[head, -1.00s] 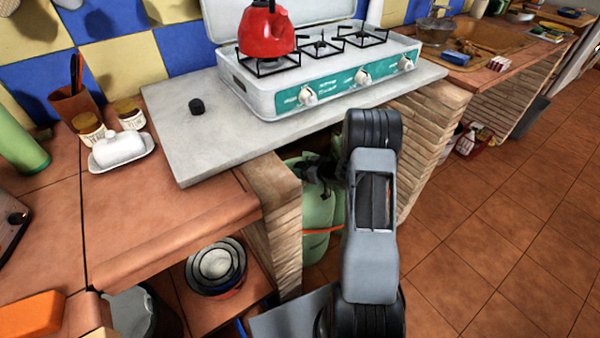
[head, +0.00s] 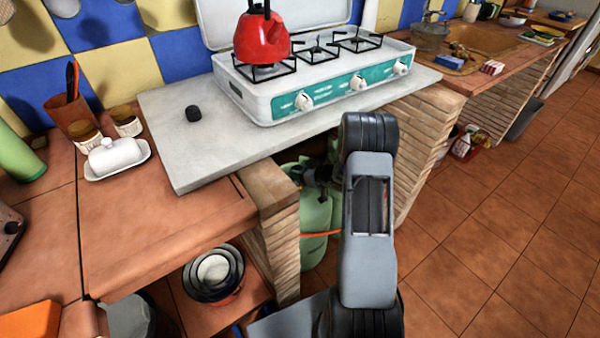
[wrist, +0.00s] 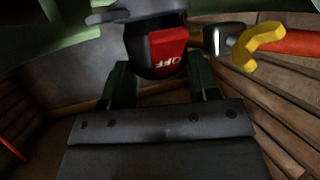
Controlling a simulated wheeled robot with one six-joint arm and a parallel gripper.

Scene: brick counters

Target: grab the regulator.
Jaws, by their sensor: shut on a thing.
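The regulator (wrist: 156,45) is black with a red panel marked OFF, seen upside down at the top middle of the wrist view. My gripper (wrist: 161,72) has its two dark green fingers on either side of the regulator's body and is shut on it. A yellow key-shaped piece (wrist: 258,43) and an orange hose (wrist: 300,42) are to the right of the regulator. In the head view, the green gas cylinder (head: 316,216) stands under the counter, with my gripper at its top, partly hidden by my arm. I cannot make out the regulator clearly there.
The grey slab (head: 205,155) with the stove (head: 310,95) and red kettle (head: 262,38) lies above the cylinder. Brick supports (head: 280,250) flank the opening on the left and right. Stacked bowls (head: 213,275) sit on a lower shelf at left. The tiled floor (head: 490,240) at right is clear.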

